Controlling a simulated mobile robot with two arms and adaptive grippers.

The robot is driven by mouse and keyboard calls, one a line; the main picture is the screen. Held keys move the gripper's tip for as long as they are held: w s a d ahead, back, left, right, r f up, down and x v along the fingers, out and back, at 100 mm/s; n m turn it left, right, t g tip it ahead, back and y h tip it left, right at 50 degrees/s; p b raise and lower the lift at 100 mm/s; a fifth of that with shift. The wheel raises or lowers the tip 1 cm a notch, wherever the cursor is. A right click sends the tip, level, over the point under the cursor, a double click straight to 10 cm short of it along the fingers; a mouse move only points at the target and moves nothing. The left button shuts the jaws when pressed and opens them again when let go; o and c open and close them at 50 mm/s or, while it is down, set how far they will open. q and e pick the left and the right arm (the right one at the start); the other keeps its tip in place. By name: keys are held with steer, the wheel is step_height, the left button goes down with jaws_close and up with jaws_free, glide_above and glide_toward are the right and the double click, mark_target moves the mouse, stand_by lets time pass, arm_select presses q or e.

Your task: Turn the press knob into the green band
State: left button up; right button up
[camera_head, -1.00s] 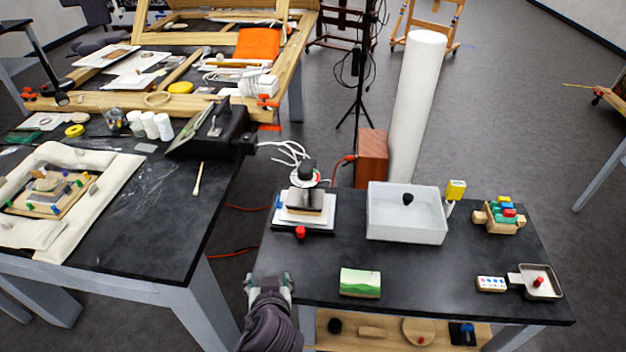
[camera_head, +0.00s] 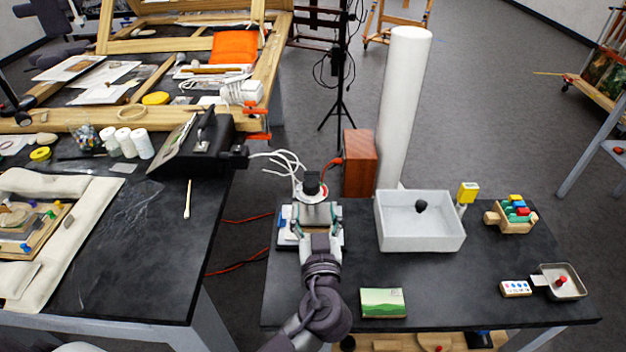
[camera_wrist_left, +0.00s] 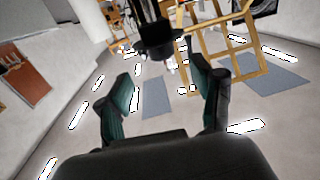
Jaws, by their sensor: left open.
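The press (camera_head: 287,240) stands at the left of the near dark table, with a black knob (camera_head: 312,183) on top. A pale round disc with a red edge (camera_head: 324,191) sits under the knob; I cannot make out a green band. My left gripper (camera_head: 320,212) is open in front of the press and hides much of its body. In the left wrist view, a dark rounded part, which looks like the knob (camera_wrist_left: 155,42), hangs just beyond and between the open fingers (camera_wrist_left: 162,80). Contact is not clear. My right gripper is not in view.
A white bin (camera_head: 420,238) with a dark lump stands right of the press. A green picture block (camera_head: 383,303) lies at the front edge. A toy-like block rack (camera_head: 512,215) and small pan (camera_head: 562,282) are further right. White cables (camera_head: 285,160) hang behind the press.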

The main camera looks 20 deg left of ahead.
mark_target(312, 191)
arm_select(q)
steer(key=p+x, duration=0.2)
steer(key=x, duration=0.5)
steer(key=shift+x, duration=0.75)
steer(key=shift+a+f, duration=0.1)
steer(key=shift+a, duration=0.05)
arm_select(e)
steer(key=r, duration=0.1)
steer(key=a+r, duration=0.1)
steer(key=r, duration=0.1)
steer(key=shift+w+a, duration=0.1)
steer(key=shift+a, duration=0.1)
arm_select(q)
steer(key=shift+s, duration=0.1)
steer(key=c, duration=1.2)
steer(key=shift+o, duration=0.2)
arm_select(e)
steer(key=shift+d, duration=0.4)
arm_select(q)
steer(key=shift+m+h, duration=0.3)
steer(key=shift+h, duration=0.2)
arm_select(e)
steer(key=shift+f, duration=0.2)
